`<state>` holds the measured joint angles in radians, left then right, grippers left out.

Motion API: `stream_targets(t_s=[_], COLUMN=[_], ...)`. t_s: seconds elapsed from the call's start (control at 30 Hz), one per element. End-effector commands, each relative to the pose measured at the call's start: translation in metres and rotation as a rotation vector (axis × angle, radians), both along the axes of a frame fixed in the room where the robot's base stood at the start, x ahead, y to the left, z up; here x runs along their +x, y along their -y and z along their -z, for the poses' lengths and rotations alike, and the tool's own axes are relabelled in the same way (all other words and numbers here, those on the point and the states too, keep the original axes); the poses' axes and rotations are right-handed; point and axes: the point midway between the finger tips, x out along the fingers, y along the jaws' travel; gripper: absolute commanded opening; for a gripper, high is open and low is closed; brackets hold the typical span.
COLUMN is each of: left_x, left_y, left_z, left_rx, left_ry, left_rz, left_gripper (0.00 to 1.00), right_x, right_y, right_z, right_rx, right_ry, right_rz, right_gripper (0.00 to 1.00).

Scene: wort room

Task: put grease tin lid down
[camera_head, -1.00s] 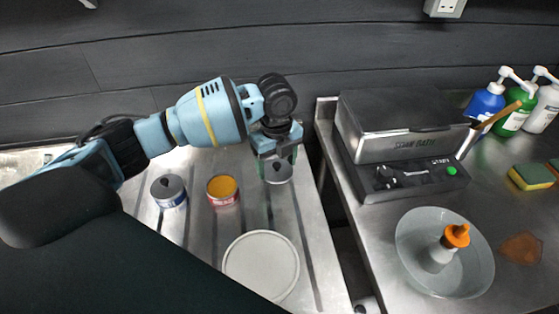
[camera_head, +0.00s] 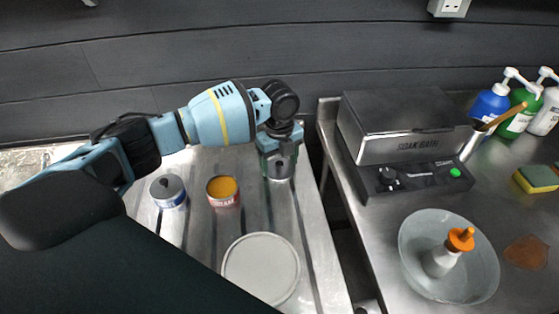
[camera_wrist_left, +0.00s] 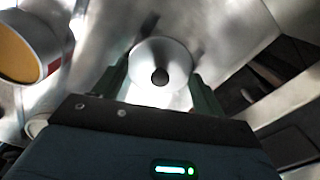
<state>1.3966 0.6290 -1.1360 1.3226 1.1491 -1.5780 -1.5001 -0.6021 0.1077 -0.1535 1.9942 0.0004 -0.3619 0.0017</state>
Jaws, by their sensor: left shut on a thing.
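The grease tin lid (camera_head: 280,168), grey and round with a dark knob, is between the fingers of my left gripper (camera_head: 279,160), which is shut on it. In the left wrist view the lid (camera_wrist_left: 160,72) faces the camera with its knob in the middle, a finger at each side. It is over the right part of the grooved metal drainboard; I cannot tell whether it touches the surface. The open tin (camera_head: 223,191) with orange grease stands to the left of it and shows at the upper left of the wrist view (camera_wrist_left: 28,45). My right gripper is not in view.
A blue-banded tin with a grey top (camera_head: 168,191) stands left of the open tin. A round pale grey disc (camera_head: 261,268) lies in front.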

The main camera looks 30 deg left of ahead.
Motion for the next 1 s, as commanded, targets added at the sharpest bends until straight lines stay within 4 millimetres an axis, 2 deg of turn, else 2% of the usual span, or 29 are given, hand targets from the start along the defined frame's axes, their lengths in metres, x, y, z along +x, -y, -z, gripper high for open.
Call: stream_targets(t_s=[0.27, 0.3, 0.47, 0.77, 0.87, 1.0], left_x=[0.0, 0.0, 0.0, 0.0, 0.0, 0.001], left_y=[0.0, 0.0, 0.0, 0.0, 0.0, 0.0], left_z=[0.003, 0.003, 0.003, 0.001, -0.005, -0.027], left_rx=[0.0, 0.0, 0.0, -0.001, -0.001, -0.002], left_ry=[0.0, 0.0, 0.0, 0.001, 0.002, 0.005], left_rz=[0.001, 0.001, 0.001, 0.0, 0.0, 0.001], left_gripper=[0.49, 0.72, 0.93, 0.93, 0.93, 0.93], right_x=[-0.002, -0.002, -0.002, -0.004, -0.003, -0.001], right_y=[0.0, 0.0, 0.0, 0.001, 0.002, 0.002], right_z=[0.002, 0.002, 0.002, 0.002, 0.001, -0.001], right_rx=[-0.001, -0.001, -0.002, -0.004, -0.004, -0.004], right_ry=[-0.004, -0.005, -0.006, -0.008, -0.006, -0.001], right_rz=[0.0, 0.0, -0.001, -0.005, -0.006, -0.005], right_gripper=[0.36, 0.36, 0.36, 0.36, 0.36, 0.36])
